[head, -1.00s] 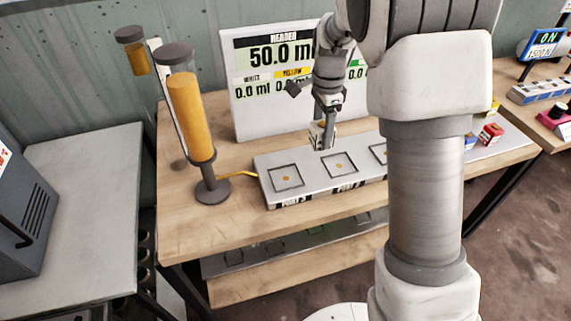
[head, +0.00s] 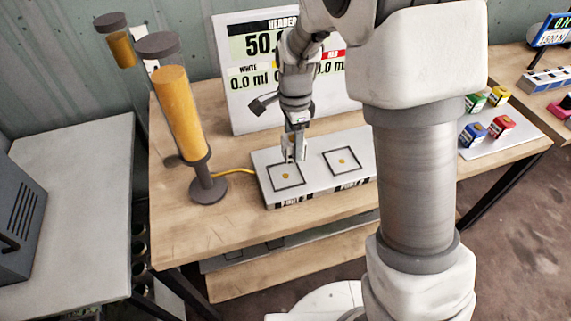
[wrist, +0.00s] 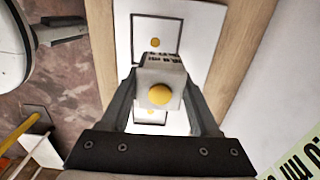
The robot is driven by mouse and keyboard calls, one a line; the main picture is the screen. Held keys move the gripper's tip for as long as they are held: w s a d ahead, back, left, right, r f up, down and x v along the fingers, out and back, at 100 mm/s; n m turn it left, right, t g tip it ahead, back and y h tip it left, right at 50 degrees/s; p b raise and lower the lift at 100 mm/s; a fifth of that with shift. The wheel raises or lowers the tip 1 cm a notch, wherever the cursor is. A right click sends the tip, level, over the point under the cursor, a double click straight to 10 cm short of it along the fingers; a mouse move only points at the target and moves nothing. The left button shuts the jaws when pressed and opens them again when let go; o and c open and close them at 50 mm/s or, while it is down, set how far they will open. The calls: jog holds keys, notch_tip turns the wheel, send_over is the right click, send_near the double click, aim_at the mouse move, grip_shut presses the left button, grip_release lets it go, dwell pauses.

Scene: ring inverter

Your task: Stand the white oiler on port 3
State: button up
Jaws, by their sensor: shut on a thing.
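My gripper (head: 294,147) is shut on the white oiler, a small pale block with a yellow round spot, seen between the fingers in the wrist view (wrist: 160,92). In the head view the oiler is small and mostly covered by the fingers. The grey port block (head: 318,186) has a row of dark square outlines, each with a yellow dot. My gripper is above the back of the leftmost square (head: 286,177). I cannot tell the gap beneath the oiler. The front port labels are hard to read.
A tall amber cylinder (head: 180,115) on a stand is just left of the port block, joined by a yellow cable. A display board (head: 255,100) stands behind. A white plate (head: 505,140) with several coloured blocks is at the right. My arm hides the block's right end.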

aim_at(285, 154)
jog(key=shift+s+a+f, duration=0.85)
jog(key=shift+a, duration=0.1)
jog(key=shift+f+b, duration=0.35)
jog(key=shift+f, duration=1.6)
jog(key=shift+f, duration=0.15)
jog(key=o, duration=1.5)
jog(key=shift+c, duration=0.2)
